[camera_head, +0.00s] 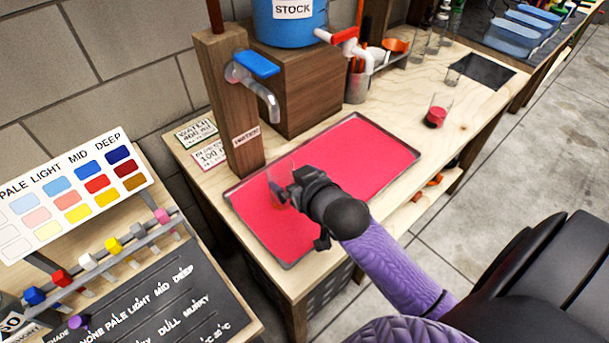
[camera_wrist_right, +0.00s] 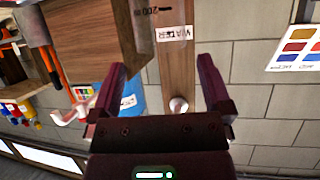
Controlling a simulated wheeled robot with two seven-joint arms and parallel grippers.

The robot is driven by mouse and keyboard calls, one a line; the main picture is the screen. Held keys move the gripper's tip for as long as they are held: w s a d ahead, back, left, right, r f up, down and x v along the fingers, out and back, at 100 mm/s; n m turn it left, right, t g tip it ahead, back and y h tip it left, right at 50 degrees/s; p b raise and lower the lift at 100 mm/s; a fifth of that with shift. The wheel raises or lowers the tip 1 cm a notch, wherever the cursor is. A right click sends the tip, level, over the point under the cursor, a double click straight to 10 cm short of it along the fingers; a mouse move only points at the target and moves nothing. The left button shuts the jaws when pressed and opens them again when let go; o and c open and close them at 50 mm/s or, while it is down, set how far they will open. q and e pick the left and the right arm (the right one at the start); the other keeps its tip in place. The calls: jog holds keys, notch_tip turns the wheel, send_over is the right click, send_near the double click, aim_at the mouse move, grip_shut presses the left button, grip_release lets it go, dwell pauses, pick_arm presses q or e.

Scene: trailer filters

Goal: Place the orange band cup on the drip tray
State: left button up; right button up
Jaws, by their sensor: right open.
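The drip tray (camera_head: 375,145) is a wide, shallow tray with a pink-red surface and a grey rim on the wooden bench. A clear cup (camera_head: 288,171) is at its left part, beside my right gripper (camera_head: 280,190); it appears to stand on the tray. Its orange band is hard to make out. In the right wrist view, a clear cup with a 200 mark (camera_wrist_right: 158,12) shows at the top, beyond the fingertips. My right gripper is open there, with nothing between its fingers (camera_wrist_right: 160,70). My left gripper is not in view.
A wooden post with a blue-handled tap (camera_head: 255,65) rises behind the tray. The blue STOCK tank (camera_head: 290,30) sits on a wooden block. A glass with red liquid (camera_head: 437,112) stands to the right. A colour chart board (camera_head: 75,195) is at left.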

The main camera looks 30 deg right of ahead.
jog(key=p+v, duration=0.1)
jog(key=v, duration=0.4)
